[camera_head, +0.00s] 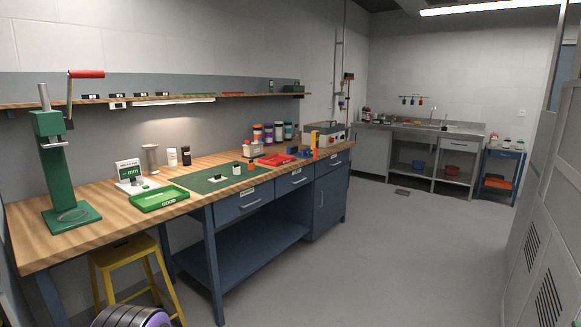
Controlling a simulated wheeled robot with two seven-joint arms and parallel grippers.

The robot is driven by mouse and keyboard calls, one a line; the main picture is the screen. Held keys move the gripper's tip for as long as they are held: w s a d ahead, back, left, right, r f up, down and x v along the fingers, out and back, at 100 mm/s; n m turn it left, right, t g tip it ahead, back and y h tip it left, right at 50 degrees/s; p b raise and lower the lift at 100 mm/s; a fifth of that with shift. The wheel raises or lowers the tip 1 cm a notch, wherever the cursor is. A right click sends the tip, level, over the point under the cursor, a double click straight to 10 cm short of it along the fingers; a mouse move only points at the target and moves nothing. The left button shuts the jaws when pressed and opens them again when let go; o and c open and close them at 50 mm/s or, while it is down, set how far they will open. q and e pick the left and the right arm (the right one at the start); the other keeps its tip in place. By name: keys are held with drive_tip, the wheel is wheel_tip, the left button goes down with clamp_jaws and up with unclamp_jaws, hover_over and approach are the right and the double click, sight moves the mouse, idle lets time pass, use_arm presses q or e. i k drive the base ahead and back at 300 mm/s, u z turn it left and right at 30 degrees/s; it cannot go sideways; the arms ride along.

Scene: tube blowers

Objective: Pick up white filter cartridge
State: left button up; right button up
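Neither of my grippers shows in the head view. I cannot tell for certain which thing is the white filter cartridge. A small white piece (237,168) stands on the dark green mat (207,181) on the wooden bench. A white cylinder (172,157) stands upright behind the green tray, beside a black cylinder (186,155). Another small white piece (218,178) lies on a dark part on the mat. All are small at this distance.
The wooden workbench (33,248) runs along the left wall. It bears a green press (55,170), a green GOOD tray (160,198), a white display (129,175) and a red tray (276,160). A yellow stool (123,251) stands before it. The floor (360,250) to the right is clear.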

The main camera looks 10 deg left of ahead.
sight(237, 169)
drive_tip(key=z, duration=0.3)
drive_tip(key=i, duration=1.2)
drive_tip(key=u, duration=0.3)
drive_tip(key=i, duration=1.35)
drive_tip(key=u, duration=0.65)
